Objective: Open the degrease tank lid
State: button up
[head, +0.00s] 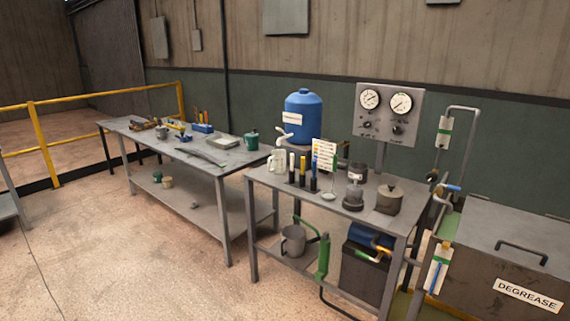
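The degrease tank (484,281) stands at the right edge in the head view, a grey metal box with a white "DEGREASE" label (528,295) on its front. Its flat grey lid (485,227) lies shut on top. A dark bar handle (521,251) stands up from the lid. The right part of the tank and lid is cut off by the frame. My gripper is not in view.
Left of the tank, a grey table (340,200) holds a pot, markers and a bottle. Pipes with a blue-handled valve (452,188) rise beside the tank. A longer workbench (190,150) and yellow railing (90,112) stand farther left. The left foreground floor (130,260) is clear.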

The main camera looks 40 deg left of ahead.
aim_at(539, 243)
jog(key=i+j, duration=0.1)
jog(key=j, duration=0.3)
jog(key=j+u, duration=0.1)
jog(key=j, duration=0.3)
jog(key=i+j, duration=0.15)
jog(key=j, duration=0.25)
jog(key=i+j+u, duration=0.1)
jog(key=j, duration=0.35)
jog(key=i+j, duration=0.1)
jog(key=j, duration=0.3)
jog(key=i+j+u, duration=0.1)
jog(key=j, duration=0.25)
jog(key=i+j, duration=0.1)
jog(key=j, duration=0.3)
jog(key=i+j+u, duration=0.1)
jog(key=j, duration=0.3)
jog(key=z, duration=1.55)
jog(key=i+l+u, duration=0.1)
jog(key=i, duration=0.35)
jog(key=i+l, duration=0.1)
jog(key=i, duration=0.4)
jog(key=i+l+u, duration=0.15)
jog(key=i, duration=0.3)
jog(key=i+l, duration=0.15)
jog(key=i, duration=0.3)
jog(key=i+l+u, duration=0.15)
jog(key=i, duration=0.3)
